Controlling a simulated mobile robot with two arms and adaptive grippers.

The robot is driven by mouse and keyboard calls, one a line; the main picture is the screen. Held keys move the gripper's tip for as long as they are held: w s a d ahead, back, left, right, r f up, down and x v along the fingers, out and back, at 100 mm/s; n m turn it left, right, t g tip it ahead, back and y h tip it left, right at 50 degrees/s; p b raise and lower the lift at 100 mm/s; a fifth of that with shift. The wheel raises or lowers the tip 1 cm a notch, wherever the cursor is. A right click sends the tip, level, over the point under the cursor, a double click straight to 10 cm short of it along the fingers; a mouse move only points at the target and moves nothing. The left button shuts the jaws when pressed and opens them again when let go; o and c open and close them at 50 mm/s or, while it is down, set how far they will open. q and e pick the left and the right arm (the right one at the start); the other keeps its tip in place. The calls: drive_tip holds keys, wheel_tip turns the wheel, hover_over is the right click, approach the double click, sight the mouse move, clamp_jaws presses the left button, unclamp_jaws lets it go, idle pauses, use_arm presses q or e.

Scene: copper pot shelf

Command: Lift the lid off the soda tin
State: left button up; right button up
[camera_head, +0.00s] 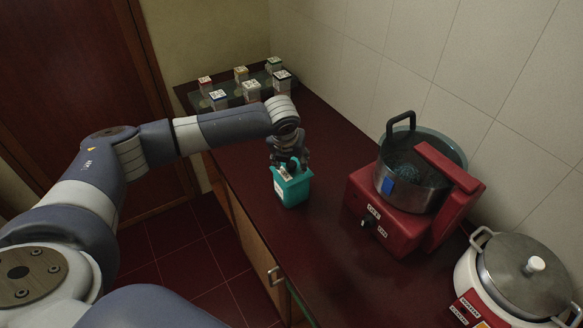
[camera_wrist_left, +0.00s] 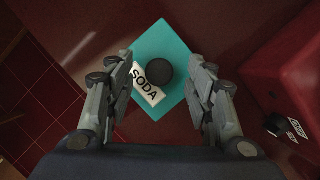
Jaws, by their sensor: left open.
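The soda tin (camera_head: 293,190) is a teal box standing on the dark red counter near its front edge. In the left wrist view its teal lid (camera_wrist_left: 160,38) is seen from above, with a round dark knob (camera_wrist_left: 159,74) and a white label (camera_wrist_left: 148,83) reading SODA. My left gripper (camera_head: 288,163) points down over the tin and hides part of its top. In the left wrist view my left gripper (camera_wrist_left: 162,78) is open, with one finger on each side of the knob and a gap on both sides. My right gripper is not in view.
A red burner (camera_head: 382,225) with a metal pot (camera_head: 408,185) stands to the right of the tin. A white lidded pot (camera_head: 520,275) is at the lower right. Several small lidded tins (camera_head: 251,91) stand at the far end. The counter (camera_head: 325,245) is bare between tin and burner.

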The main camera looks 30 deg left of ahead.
use_arm(q)
drive_tip(key=shift+w+a+f, duration=0.1)
drive_tip(key=shift+w+f, duration=0.1)
drive_tip(key=shift+f, duration=0.45)
drive_tip(key=c, duration=1.2)
drive_tip(key=shift+o, duration=0.2)
drive_tip(key=shift+r, duration=0.1)
